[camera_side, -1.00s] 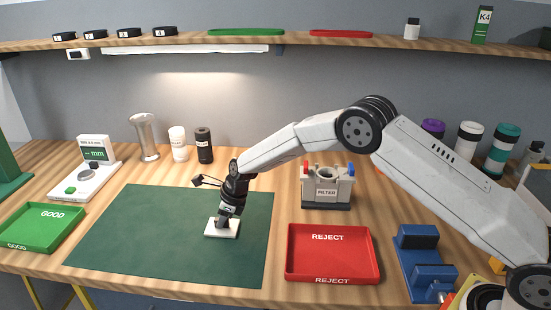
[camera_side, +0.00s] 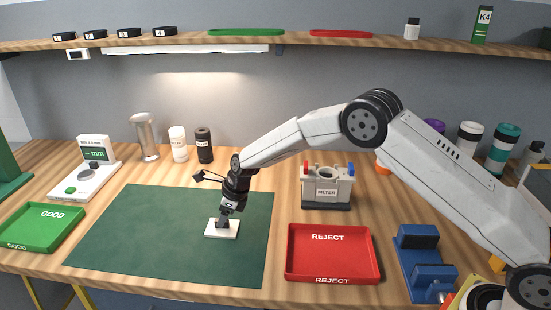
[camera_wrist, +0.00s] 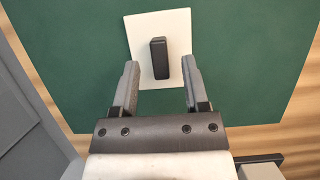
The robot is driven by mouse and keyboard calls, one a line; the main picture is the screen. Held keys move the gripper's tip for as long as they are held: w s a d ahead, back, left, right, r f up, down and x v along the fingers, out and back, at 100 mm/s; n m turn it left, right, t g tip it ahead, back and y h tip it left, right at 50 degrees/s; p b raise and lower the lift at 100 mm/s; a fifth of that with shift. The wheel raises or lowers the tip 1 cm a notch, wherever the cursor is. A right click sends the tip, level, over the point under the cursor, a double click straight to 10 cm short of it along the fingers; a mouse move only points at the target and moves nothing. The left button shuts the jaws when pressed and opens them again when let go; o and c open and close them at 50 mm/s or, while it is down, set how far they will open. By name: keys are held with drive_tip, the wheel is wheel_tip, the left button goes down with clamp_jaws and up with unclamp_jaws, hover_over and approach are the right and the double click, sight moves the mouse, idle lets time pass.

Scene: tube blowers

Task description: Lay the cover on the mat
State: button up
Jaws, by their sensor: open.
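The cover is a white, flat, square plate (camera_side: 222,230) with a black upright handle (camera_wrist: 159,58) at its middle. It lies flat on the dark green mat (camera_side: 140,230), toward the mat's right side. The plate also shows in the wrist view (camera_wrist: 180,28). My gripper (camera_wrist: 159,75) is open, with one grey finger on each side of the handle and clear gaps between. In the side view my gripper (camera_side: 228,210) is just above the plate and partly hides the handle.
A red REJECT tray (camera_side: 330,262) stands right of the mat and a green GOOD tray (camera_side: 45,222) left. A FILTER unit (camera_side: 327,187) is behind the red tray. A blue vise (camera_side: 420,260) stands at the right. The mat's left part is clear.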

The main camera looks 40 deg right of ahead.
drive_tip(key=v, duration=1)
drive_tip(key=shift+r, duration=0.3)
drive_tip(key=shift+s+d, duration=0.15)
drive_tip(key=shift+s, duration=0.05)
drive_tip(key=s+d+n+h, duration=0.1)
drive_tip(key=s+d+n, duration=0.3)
drive_tip(key=s+n, duration=0.5)
drive_tip(key=s+d+n+h, duration=0.1)
drive_tip(key=s+d+n, duration=0.2)
drive_tip(key=s+n, duration=0.6)
drive_tip(key=s+d+n+h, duration=0.1)
drive_tip(key=s+d+n, duration=0.3)
drive_tip(key=s+n, duration=0.5)
drive_tip(key=s, duration=0.2)
drive_tip(key=shift+s+d+g, duration=0.3)
drive_tip(key=shift+s, duration=0.05)
